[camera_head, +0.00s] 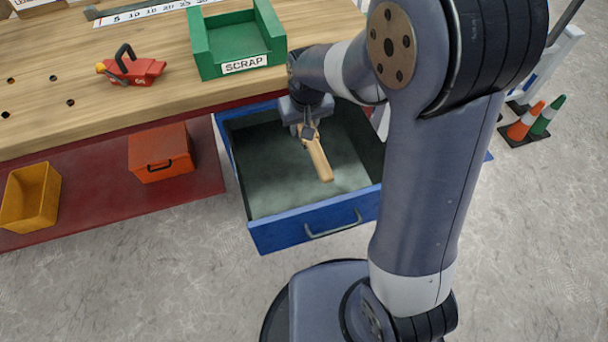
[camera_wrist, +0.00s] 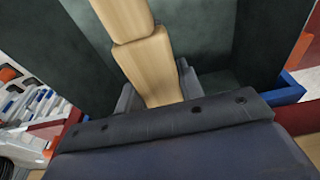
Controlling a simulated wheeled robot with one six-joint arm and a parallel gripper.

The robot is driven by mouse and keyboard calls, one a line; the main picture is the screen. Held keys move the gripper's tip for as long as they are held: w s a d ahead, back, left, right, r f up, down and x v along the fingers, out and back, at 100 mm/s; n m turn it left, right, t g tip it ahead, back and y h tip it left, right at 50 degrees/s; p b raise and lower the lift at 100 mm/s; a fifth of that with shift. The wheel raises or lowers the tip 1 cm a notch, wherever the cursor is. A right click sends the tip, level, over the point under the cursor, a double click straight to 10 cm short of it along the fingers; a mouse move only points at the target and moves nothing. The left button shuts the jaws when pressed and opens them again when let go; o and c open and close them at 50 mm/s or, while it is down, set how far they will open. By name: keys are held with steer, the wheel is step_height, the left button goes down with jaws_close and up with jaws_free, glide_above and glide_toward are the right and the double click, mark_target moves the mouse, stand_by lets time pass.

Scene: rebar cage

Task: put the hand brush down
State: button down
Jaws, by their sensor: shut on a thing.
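The hand brush (camera_head: 318,156) has a pale wooden handle. My gripper (camera_head: 308,131) is shut on it and holds it over the open blue drawer (camera_head: 300,233). The brush slants down toward the drawer's front right. I cannot tell whether it touches the drawer floor. In the wrist view the brush's wooden body (camera_wrist: 150,55) runs up from between the gripper fingers (camera_wrist: 155,90). No bristles show in either view. The drawer's dark grey inside shows no other thing, though my arm hides part of its right side.
A green SCRAP bin (camera_head: 236,40) stands on the workbench above the drawer. A red tool (camera_head: 131,68) lies to its left. A red box (camera_head: 160,152) and a yellow bin (camera_head: 30,197) sit on the lower shelf. Small orange and green cones (camera_head: 526,120) stand at the right.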

mark_target(304, 172)
steer(key=s+b+x, duration=0.1)
steer(key=x, duration=0.4)
steer(key=s+b+x, duration=0.1)
steer(key=x, duration=0.5)
steer(key=s+d+b+x, duration=0.1)
steer(key=b+x, duration=0.1)
steer(key=x, duration=0.4)
steer(key=shift+s+f, duration=0.25)
steer(key=shift+f, duration=0.15)
steer(key=shift+f+b, duration=0.55)
steer(key=shift+f, duration=0.05)
steer(key=c, duration=0.9)
jaws_free()
steer(key=shift+s, duration=0.15)
